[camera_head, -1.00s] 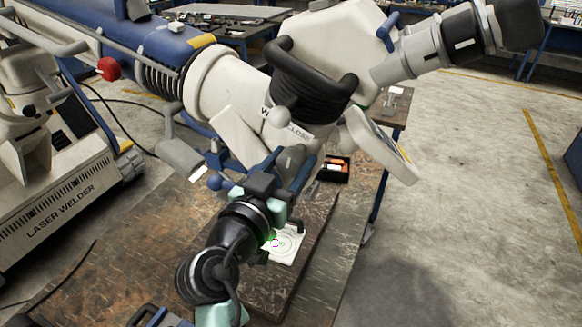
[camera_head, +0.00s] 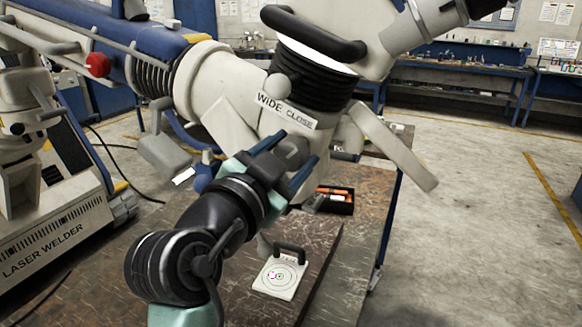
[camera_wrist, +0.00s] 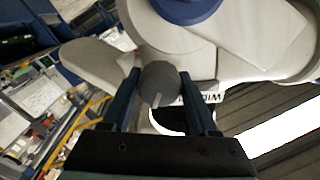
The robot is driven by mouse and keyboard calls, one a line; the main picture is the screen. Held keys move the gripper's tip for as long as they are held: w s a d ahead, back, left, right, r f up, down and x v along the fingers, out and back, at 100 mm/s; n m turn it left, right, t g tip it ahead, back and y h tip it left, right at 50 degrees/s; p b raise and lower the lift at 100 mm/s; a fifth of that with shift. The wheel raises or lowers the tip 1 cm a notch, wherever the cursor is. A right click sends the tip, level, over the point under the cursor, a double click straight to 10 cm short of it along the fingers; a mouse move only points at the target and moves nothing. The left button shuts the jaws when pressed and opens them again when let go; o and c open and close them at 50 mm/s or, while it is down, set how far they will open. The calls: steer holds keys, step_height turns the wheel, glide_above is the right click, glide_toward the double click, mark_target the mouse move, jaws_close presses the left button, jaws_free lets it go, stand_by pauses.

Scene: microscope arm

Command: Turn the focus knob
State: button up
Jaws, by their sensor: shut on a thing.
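The focus knob (camera_head: 292,151) is a dark grey cylinder on the side of the cream microscope head (camera_head: 240,90), near the "WIDE CLOSE" label (camera_head: 286,110). My gripper (camera_head: 284,157) has its blue fingers on both sides of it. In the wrist view the knob (camera_wrist: 158,80) sits between the two finger ends of my gripper (camera_wrist: 160,88), which is shut on it. A light line shows on the knob's face there. Part of the knob is hidden by the fingers in the head view.
A target plate with a dark handle (camera_head: 279,280) lies on the brown worktable (camera_head: 345,265) below. A black box with orange items (camera_head: 335,201) stands behind it. The microscope's rounded ball-ended lever (camera_head: 277,87) and grey side panel (camera_head: 390,148) are close by. Floor at right is clear.

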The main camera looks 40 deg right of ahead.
stand_by(0.4)
steer(key=o, duration=1.4)
steer(key=shift+c, duration=0.2)
steer(key=b+v, duration=0.2)
steer(key=v, duration=1.1)
steer(key=shift+b, duration=0.3)
steer(key=shift+r, duration=0.1)
